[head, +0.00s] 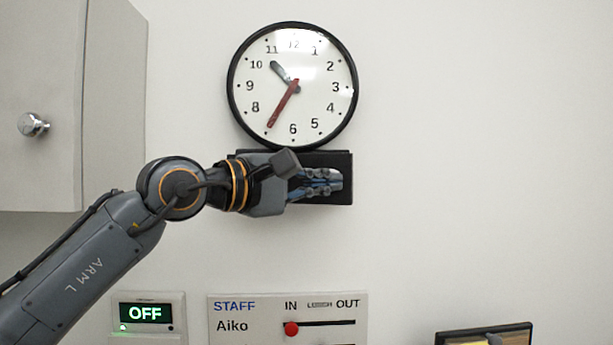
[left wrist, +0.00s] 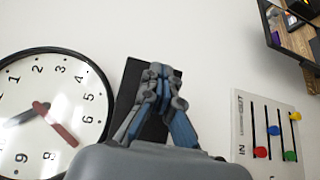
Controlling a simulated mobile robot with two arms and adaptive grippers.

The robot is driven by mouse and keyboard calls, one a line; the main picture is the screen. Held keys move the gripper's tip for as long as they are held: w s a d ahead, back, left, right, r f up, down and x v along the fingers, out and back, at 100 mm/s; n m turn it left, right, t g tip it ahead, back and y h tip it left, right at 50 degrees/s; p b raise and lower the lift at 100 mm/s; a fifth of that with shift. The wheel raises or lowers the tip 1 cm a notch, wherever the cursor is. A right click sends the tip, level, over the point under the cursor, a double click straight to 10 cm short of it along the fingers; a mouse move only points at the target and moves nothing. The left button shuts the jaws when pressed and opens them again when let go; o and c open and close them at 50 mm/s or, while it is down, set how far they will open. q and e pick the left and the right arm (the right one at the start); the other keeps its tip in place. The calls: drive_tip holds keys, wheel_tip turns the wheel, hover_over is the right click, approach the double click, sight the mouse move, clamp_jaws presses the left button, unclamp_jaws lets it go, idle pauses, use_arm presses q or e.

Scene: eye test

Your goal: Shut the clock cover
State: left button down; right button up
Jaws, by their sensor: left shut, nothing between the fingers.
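The round wall clock (head: 293,128) has a black rim, a white face, a dark short hand near 10–11 and a red long hand near 7. It also shows at the left of the left wrist view (left wrist: 75,70). A black rectangular panel (head: 345,160) is directly below the clock; I cannot tell whether it is the cover. No separate clear cover can be made out. My left gripper (head: 338,182) is shut and empty, in front of the panel and below the clock. Its fingertips overlap the panel in the left wrist view (left wrist: 162,72); contact cannot be told. My right gripper is not in view.
A grey cabinet (head: 70,90) with a round knob (head: 32,124) is at the left. Below are a panel reading OFF (head: 147,313) and a staff board (head: 260,335) with a red slider at IN. A dark-framed item (head: 510,330) is at lower right. The wall right of the clock is bare.

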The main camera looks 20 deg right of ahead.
sight(344, 177)
use_arm(q)
drive_tip(key=shift+n+t+y, duration=0.3)
drive_tip(key=shift+n+t, duration=0.2)
drive_tip(key=shift+t, duration=0.3)
drive_tip(key=x, duration=0.1)
drive_tip(key=p+x, duration=0.2)
drive_tip(key=x, duration=0.1)
drive_tip(key=shift+w+a+r, duration=0.1)
drive_tip(key=shift+w+r, duration=0.2)
drive_tip(key=shift+r, duration=0.05)
drive_tip(key=shift+w+d+f+p, duration=0.1)
drive_tip(key=shift+w+d+p, duration=0.65)
drive_tip(key=shift+p, duration=0.1)
drive_tip(key=shift+w+d+f+p, duration=0.15)
drive_tip(key=shift+w+d+p, duration=0.2)
drive_tip(key=shift+w+p, duration=0.2)
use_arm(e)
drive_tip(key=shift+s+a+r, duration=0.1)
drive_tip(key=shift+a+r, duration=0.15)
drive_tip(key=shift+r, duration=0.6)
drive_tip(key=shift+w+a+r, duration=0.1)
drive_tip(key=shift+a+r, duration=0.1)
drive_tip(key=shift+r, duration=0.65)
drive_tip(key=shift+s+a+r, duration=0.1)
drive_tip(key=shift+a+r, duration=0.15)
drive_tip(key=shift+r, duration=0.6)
use_arm(q)
drive_tip(key=shift+s, duration=0.1)
